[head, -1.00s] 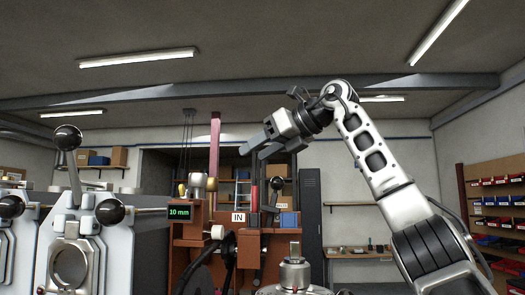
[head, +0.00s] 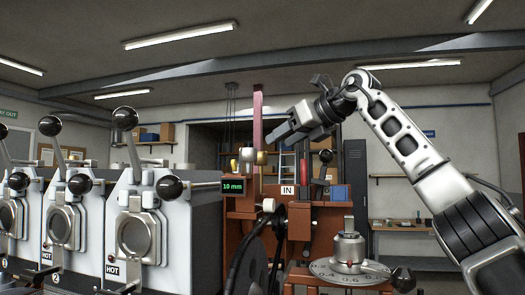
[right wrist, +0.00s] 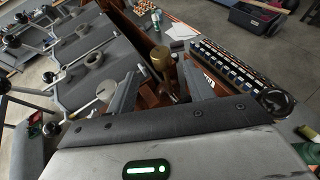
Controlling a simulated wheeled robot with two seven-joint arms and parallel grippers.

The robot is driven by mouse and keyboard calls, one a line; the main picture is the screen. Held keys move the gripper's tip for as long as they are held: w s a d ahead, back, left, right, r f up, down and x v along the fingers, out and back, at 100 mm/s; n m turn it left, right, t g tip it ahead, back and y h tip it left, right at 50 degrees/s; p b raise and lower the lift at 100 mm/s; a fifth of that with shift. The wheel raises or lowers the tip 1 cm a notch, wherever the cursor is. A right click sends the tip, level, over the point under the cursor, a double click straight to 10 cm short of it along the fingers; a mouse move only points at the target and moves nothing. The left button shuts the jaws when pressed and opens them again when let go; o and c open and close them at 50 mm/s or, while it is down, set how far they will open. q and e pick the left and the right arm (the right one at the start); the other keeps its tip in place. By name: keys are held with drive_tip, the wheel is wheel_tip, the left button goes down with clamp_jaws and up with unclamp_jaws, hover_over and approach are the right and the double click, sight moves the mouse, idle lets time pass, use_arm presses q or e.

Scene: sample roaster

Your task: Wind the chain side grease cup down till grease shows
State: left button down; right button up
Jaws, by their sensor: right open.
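My right gripper (head: 290,136) is raised in front of the rust-red machine (head: 240,205) in the head view, its jaws pointing left and down. In the right wrist view its two fingers (right wrist: 163,90) stand apart, with nothing held between them. A brass-coloured round-topped part (right wrist: 162,58) shows beyond the fingertips, in line with the gap; I cannot tell for sure that it is the chain side grease cup. In the head view small pale and brass knobs (head: 247,155) sit on top of the machine, left of the gripper. No grease can be made out. My left gripper is out of view.
Roaster units with black ball levers (head: 140,230) stand at the left. A display (head: 233,186) reads 10 mm. A round numbered dial (head: 348,265) stands low at the front right. In the wrist view a dark crate (right wrist: 255,18) lies on the floor.

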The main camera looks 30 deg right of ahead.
sight(261, 154)
drive_tip(key=p+x, duration=0.2)
drive_tip(key=x, duration=0.6)
drive_tip(key=shift+w, duration=0.3)
drive_tip(key=shift+f, duration=0.1)
drive_tip(key=c, duration=1)
